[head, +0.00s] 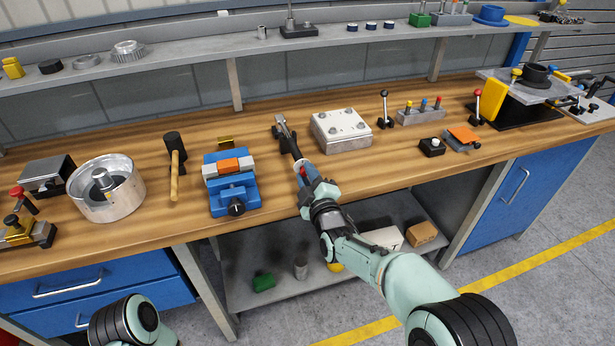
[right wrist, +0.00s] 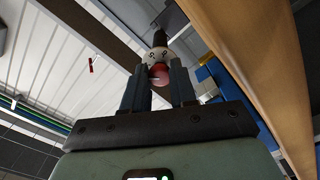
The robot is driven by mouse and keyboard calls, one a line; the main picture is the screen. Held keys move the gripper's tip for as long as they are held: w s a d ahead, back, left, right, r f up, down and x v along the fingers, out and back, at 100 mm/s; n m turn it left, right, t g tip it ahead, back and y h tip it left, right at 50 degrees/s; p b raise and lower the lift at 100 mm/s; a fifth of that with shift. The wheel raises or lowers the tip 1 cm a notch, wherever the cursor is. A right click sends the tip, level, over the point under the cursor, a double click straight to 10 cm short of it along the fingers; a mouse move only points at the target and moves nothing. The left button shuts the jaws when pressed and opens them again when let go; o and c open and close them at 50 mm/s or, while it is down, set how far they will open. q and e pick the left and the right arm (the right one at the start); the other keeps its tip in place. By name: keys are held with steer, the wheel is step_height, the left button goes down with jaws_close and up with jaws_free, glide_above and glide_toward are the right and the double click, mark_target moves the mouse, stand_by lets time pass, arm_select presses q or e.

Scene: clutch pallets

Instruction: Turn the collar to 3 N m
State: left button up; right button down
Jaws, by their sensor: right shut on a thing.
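A hand tool (head: 290,143) with a silver head and a dark shaft shows above the middle of the bench, its head pointing away from me. My right gripper (head: 302,168) is at its near end, where a little red shows. In the right wrist view, my right gripper (right wrist: 160,78) is shut on the tool's red end (right wrist: 159,73). Just beyond the red is a pale ring, likely the collar (right wrist: 158,55), with small dark marks too small to read. The dark shaft (right wrist: 160,38) continues past it. My left gripper is out of view.
A blue vise (head: 232,190) and a mallet (head: 175,165) are left of the tool. A pale bolted plate (head: 342,132) is close on its right. A round metal housing (head: 107,190) stands further left. A shelf (head: 200,62) runs along the back.

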steer(key=n, duration=0.4)
steer(key=shift+n, duration=2.2)
steer(key=c, duration=0.9)
jaws_free()
steer(key=v, duration=1.3)
steer(key=shift+s+p, duration=0.2)
steer(key=shift+p, duration=0.25)
